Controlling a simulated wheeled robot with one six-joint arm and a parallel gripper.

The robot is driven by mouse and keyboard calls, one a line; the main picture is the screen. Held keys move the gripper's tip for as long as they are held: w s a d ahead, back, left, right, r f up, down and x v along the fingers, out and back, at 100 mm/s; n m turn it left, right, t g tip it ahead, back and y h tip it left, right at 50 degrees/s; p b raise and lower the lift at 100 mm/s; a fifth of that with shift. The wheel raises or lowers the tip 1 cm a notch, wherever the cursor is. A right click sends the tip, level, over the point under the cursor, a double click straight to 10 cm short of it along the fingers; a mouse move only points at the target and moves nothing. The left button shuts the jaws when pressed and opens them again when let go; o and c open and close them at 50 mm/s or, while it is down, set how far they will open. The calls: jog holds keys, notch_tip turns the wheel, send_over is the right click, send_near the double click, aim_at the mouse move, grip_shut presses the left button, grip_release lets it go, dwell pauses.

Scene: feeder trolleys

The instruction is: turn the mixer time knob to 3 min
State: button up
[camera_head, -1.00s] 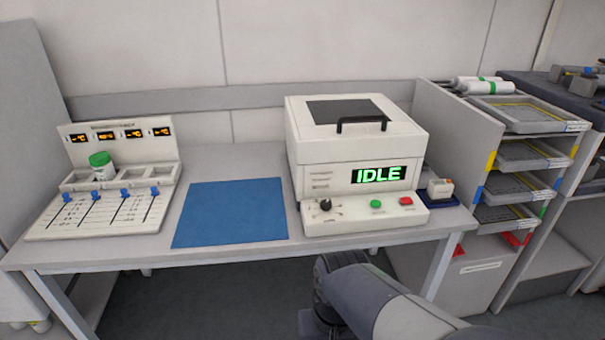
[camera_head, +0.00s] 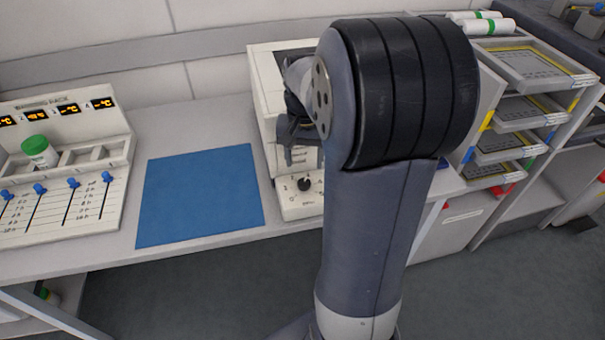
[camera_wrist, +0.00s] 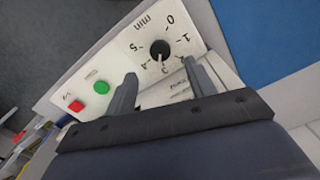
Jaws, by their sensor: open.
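The mixer (camera_head: 262,85) is a white box on the table, mostly hidden behind my arm in the head view. Its black time knob (camera_head: 304,184) sits at the left of the front panel. In the wrist view the knob (camera_wrist: 160,50) is ringed by numbers 0 to 5 with "min" beside it. Its exact pointer setting is too small to tell. My gripper (camera_wrist: 163,78) is open and empty, its two fingers apart. The knob lies just beyond the gap between the fingertips, not between them. In the head view my gripper (camera_head: 289,150) is above the panel.
A green button (camera_wrist: 101,88) and a red button (camera_wrist: 76,106) share the panel. A blue mat (camera_head: 200,195) lies left of the mixer. Tray shelves (camera_head: 520,130) stand at right.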

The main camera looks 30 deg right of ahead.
aim_at(304, 182)
notch_tip(304, 182, down, 7)
jog(key=shift+r+b, duration=0.1)
jog(key=shift+b, duration=0.2)
jog(key=c, duration=1)
jog(key=shift+o, duration=0.2)
jog(key=shift+n+p, duration=0.4)
jog(key=shift+n, duration=1)
jog(key=o, duration=1)
jog(key=shift+c, duration=0.2)
